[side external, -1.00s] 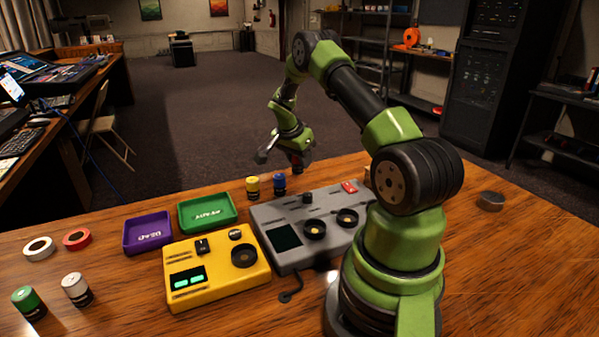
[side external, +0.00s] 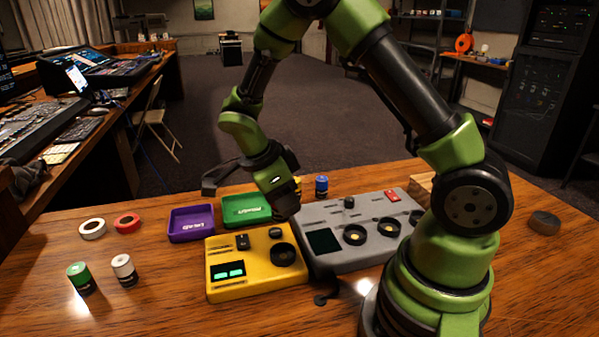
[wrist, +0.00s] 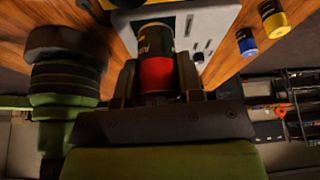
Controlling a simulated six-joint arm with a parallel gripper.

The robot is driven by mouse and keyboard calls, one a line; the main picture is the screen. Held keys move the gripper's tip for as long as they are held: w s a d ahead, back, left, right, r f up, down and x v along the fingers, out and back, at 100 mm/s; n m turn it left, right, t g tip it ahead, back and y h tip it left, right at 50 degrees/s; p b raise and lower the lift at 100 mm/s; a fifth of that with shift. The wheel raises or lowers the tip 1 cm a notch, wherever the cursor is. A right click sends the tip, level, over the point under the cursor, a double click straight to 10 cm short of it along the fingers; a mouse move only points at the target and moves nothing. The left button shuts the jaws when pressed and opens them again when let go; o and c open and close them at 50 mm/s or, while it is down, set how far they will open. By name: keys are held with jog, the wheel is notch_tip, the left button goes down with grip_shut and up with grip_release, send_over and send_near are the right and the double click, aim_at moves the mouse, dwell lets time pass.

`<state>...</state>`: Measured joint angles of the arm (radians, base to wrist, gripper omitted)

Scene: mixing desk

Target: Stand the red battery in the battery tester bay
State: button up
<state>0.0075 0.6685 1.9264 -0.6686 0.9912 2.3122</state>
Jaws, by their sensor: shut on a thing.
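My gripper (side external: 285,205) is shut on the red battery (wrist: 156,72), which shows red and dark bands between the fingers in the wrist view. In the side view my gripper points down above the back right of the yellow box, and the battery is mostly hidden there. The battery appears above the box, apart from the well; the exact gap cannot be told.
A grey box (side external: 375,255) with round wells stands right of the yellow one. Purple (side external: 191,238) and green (side external: 232,222) trays lie behind. A blue battery (side external: 321,186) stands behind the grey box; green (side external: 80,277) and white (side external: 124,270) ones stand at left.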

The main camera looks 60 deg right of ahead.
aim_at(294, 249)
jog(key=shift+s+a+f, duration=0.25)
jog(key=shift+a+f, duration=0.15)
jog(key=shift+f, duration=0.55)
jog(key=shift+s+a+f, duration=0.25)
jog(key=shift+a+f, duration=0.1)
jog(key=shift+f, duration=0.55)
jog(key=shift+s+a+f, duration=0.25)
jog(key=shift+a+f, duration=0.15)
jog(key=shift+f, duration=0.55)
jog(key=shift+f, duration=0.65)
jog(key=o, duration=0.7)
jog(key=v, duration=1.1)
jog(key=shift+d, duration=0.2)
